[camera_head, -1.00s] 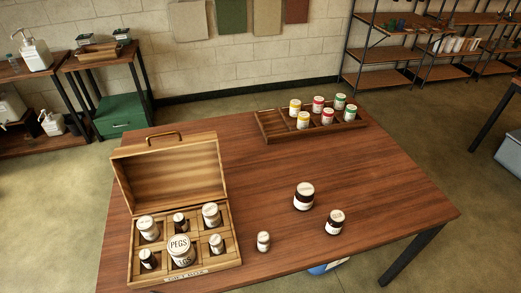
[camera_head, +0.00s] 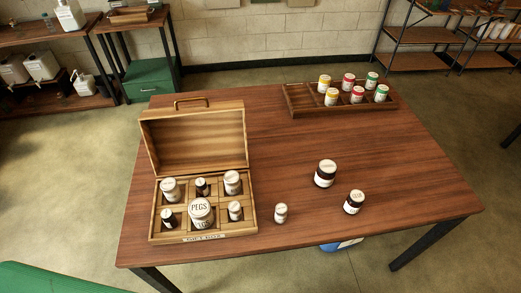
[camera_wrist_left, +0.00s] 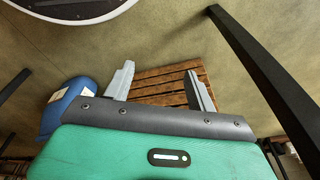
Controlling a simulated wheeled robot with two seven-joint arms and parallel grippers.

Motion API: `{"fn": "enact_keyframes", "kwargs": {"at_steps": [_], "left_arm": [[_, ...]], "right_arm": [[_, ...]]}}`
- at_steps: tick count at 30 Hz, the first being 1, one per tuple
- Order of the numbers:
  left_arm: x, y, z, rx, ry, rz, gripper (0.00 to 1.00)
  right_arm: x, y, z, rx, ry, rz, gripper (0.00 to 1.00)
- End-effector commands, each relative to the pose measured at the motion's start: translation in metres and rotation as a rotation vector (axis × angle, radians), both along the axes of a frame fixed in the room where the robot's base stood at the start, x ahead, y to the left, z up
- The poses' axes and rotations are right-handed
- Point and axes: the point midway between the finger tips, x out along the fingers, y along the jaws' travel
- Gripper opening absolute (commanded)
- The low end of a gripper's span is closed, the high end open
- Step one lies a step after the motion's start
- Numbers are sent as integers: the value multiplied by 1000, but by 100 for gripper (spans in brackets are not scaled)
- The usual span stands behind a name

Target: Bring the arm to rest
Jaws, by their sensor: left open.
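My left gripper (camera_wrist_left: 160,68) shows in the left wrist view with its two grey fingers wide apart and nothing between them. It is over the floor, with a slatted wooden surface beyond the fingers. In the head view, only a green part of my left arm (camera_head: 50,279) shows at the lower left corner, apart from the table (camera_head: 290,146). Its fingers are out of that view. My right gripper is in neither view.
On the table stand an open wooden box (camera_head: 248,207) with several jars, a wooden tray (camera_head: 300,110) with several capped jars, and three loose jars. In the wrist view, a blue container (camera_wrist_left: 62,105) and a dark bar (camera_wrist_left: 265,75) are near the gripper.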

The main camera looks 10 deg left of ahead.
Motion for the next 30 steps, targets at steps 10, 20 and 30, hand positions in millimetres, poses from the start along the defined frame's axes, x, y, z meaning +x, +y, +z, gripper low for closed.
{"fn": "enact_keyframes", "kwargs": {"at_steps": [10,20,30], "left_arm": [[-102,18,-109,10,64,-12,57],[-163,30,-141,14,87,-20,57],[-164,31,-142,14,87,-21,57]], "right_arm": [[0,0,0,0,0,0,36],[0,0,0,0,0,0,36],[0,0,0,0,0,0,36]]}}
